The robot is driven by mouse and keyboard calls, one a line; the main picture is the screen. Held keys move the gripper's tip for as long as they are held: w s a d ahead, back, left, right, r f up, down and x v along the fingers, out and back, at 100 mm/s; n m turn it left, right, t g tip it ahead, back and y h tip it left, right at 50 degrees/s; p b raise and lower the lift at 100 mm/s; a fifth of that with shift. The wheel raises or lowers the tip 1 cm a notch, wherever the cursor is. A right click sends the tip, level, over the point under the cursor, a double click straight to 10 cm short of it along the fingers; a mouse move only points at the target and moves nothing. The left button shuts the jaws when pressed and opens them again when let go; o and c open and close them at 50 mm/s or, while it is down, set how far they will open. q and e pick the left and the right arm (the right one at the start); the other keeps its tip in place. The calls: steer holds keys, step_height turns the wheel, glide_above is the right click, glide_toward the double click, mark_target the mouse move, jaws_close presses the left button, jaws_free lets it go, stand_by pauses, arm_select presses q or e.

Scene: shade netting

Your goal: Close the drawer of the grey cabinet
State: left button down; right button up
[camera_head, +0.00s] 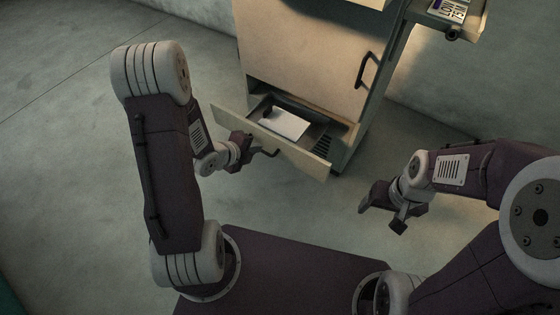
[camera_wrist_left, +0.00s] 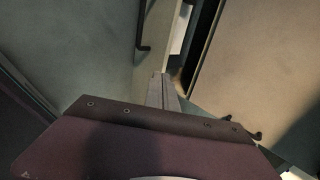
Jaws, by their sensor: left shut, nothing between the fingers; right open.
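The grey cabinet (camera_head: 371,125) stands at the top of the head view, with a beige front door. Its low drawer (camera_head: 318,171) is pulled out, its beige front apart from the cabinet body. A dark handle (camera_head: 267,153) is on the drawer front. My left gripper (camera_head: 247,141) is shut and empty, close to the drawer front, left of the handle. I cannot tell whether it touches. My right gripper (camera_head: 382,207) is open and empty, right of the drawer.
A white sheet or card (camera_head: 284,123) lies inside the drawer. The door has a dark handle (camera_head: 366,70). A side shelf (camera_head: 462,27) with a labelled item sticks out at top right. The floor (camera_head: 290,210) before the drawer is clear.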

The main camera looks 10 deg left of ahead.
arm_select(q)
steer(key=b+x, duration=0.3)
steer(key=x, duration=0.1)
steer(key=b+x, duration=0.3)
steer(key=x, duration=0.2)
steer(key=a+b+x, duration=0.1)
steer(key=b+x, duration=0.2)
steer(key=x, duration=0.1)
steer(key=shift+f, duration=0.35)
steer(key=shift+w+d+r, duration=0.1)
steer(key=shift+w+d, duration=0.2)
steer(key=shift+w, duration=0.5)
arm_select(e)
step_height(320, 180, down, 11)
